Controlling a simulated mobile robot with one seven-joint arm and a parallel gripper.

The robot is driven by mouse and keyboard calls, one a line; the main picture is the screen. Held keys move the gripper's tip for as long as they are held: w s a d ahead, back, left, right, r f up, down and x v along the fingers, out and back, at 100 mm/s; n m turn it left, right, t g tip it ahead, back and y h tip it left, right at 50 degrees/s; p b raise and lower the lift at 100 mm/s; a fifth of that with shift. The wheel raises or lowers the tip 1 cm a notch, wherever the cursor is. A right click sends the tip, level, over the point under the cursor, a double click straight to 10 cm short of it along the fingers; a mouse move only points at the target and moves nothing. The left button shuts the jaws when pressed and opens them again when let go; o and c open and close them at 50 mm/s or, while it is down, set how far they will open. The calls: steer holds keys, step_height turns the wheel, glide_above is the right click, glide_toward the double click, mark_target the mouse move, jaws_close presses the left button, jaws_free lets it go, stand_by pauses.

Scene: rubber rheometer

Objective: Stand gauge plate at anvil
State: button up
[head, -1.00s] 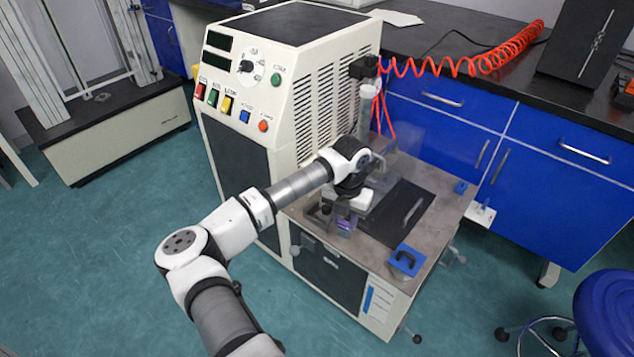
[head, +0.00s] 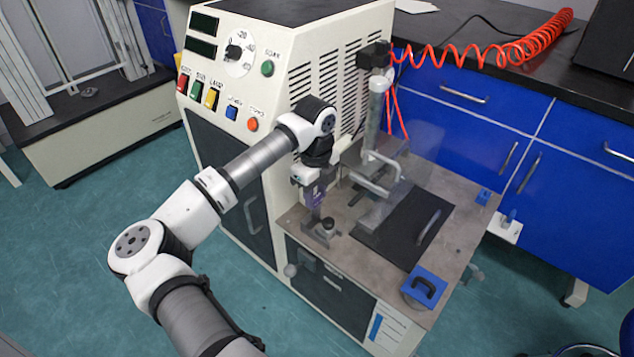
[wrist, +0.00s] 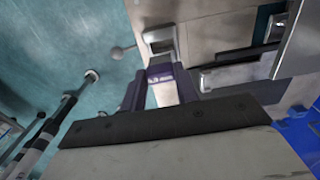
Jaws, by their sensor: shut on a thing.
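My gripper (head: 317,196) has purple fingers and points down over the front left corner of the metal bench top. It is shut on a thin, light grey plate, apparently the gauge plate; in the wrist view a pale strip (wrist: 165,93) shows between the fingers (wrist: 160,85). The plate's lower end is close to a small metal block with a dark knob (head: 327,226), which may be the anvil. I cannot tell whether they touch. In the wrist view a square metal piece (wrist: 160,38) lies just beyond the fingertips.
A clear upright shield and a metal post with a bracket (head: 375,182) stand right of my gripper. The cream machine cabinet (head: 290,75) rises behind.

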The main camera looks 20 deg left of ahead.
mark_target(316, 210)
steer(key=shift+w+a, duration=0.1)
steer(key=shift+w, duration=0.2)
steer(key=shift+f+b, duration=1.85)
steer(key=shift+f, duration=0.65)
steer(key=shift+f+b, duration=0.65)
steer(key=shift+f, duration=0.3)
steer(key=o, duration=0.9)
steer(key=shift+o, duration=0.2)
step_height(316, 210, up, 14)
steer(key=shift+f+p, duration=0.1)
steer(key=shift+p, duration=1.1)
steer(key=shift+s, duration=0.15)
